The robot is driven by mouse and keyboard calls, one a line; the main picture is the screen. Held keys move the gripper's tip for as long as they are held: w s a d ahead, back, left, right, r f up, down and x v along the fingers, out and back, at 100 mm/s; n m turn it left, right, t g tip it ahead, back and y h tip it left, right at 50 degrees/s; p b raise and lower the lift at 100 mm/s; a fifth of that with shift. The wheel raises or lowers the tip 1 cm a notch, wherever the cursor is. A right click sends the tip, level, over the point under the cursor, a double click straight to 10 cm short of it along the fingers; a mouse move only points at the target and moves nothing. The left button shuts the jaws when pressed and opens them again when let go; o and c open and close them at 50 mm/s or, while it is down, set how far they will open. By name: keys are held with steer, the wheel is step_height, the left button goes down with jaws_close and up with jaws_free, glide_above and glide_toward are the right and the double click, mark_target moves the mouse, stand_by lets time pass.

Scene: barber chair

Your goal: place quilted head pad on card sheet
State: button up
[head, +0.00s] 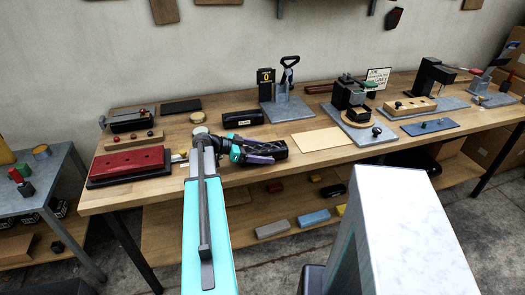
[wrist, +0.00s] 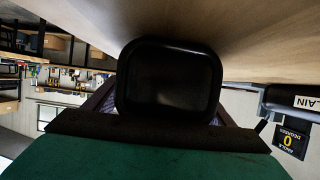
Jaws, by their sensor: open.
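The black pad (head: 279,147), which I take for the quilted head pad, lies near the front edge of the bench. Its rounded dark end also shows in the wrist view (wrist: 168,75); its quilting cannot be made out. My gripper (head: 268,152) is open, with its purple fingers reaching along either side of the pad. Whether they touch it cannot be told. The card sheet (head: 321,138), plain beige and flat, lies bare on the bench to the right of the pad.
A black roll with a white label (head: 243,118) lies behind the pad; its label reads PLAIN in the wrist view (wrist: 292,101). A stand (head: 286,108) rises behind. A grey plate with a fixture (head: 360,122) is right of the card. A red padded block (head: 128,163) lies left.

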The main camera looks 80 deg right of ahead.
steer(key=shift+w, duration=0.25)
steer(key=b+v, duration=0.4)
steer(key=v, duration=0.9)
steer(key=shift+w+a+r, duration=0.1)
steer(key=shift+a+r, duration=0.1)
steer(key=shift+o, duration=0.5)
steer(key=shift+r, duration=0.1)
